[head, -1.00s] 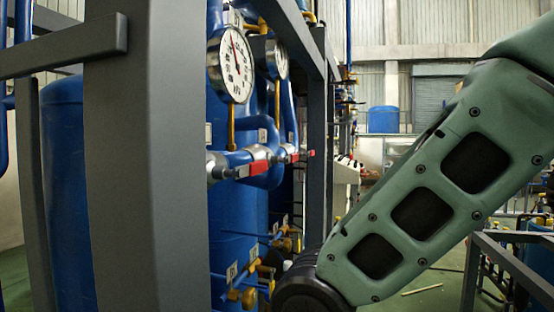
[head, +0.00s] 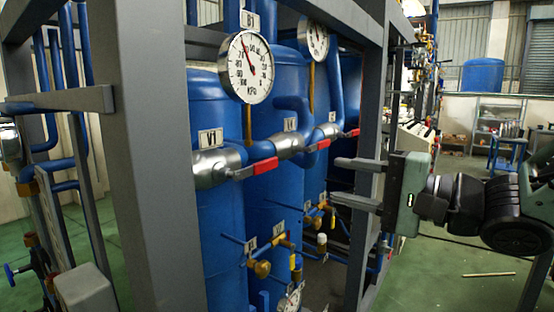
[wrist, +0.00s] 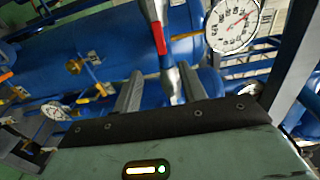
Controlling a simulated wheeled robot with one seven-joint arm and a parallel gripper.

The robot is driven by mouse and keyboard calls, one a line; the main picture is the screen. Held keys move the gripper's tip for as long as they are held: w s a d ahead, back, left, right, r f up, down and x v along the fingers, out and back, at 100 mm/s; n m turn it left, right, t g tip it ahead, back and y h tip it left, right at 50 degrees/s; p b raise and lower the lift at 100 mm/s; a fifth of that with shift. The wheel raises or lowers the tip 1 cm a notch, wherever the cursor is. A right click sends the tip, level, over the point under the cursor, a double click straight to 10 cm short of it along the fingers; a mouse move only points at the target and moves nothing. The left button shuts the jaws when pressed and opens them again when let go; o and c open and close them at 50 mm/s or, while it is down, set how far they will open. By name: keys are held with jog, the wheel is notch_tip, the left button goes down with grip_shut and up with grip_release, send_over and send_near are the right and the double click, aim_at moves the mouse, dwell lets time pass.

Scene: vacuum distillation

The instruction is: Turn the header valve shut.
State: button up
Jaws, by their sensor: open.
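Red-handled valves sit along a silver and blue header pipe in the head view. The nearest handle (head: 262,167), below the V1 label, lies roughly along the pipe. A second red handle (head: 319,146) and a third (head: 351,133) are farther back. I cannot tell which is the header valve. My gripper (head: 334,181) points left from the right side, fingers apart and empty, near the frame's right upright. In the wrist view, a red handle (wrist: 158,38) shows beyond the open fingers of my gripper (wrist: 160,72), apart from them.
A thick grey upright (head: 155,190) stands at the left, another grey post (head: 369,170) beside my fingers. A round gauge (head: 250,66) hangs above the nearest valve. Blue tanks (head: 215,225) stand behind the pipe. Small brass valves (head: 262,268) are lower down. Green floor at right is open.

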aim_at(268, 166)
jog(key=p+x, duration=0.4)
jog(key=x, duration=1.2)
jog(key=shift+w+a+p, duration=0.2)
jog(key=shift+a+p, duration=0.1)
jog(key=shift+p, duration=0.1)
grip_shut()
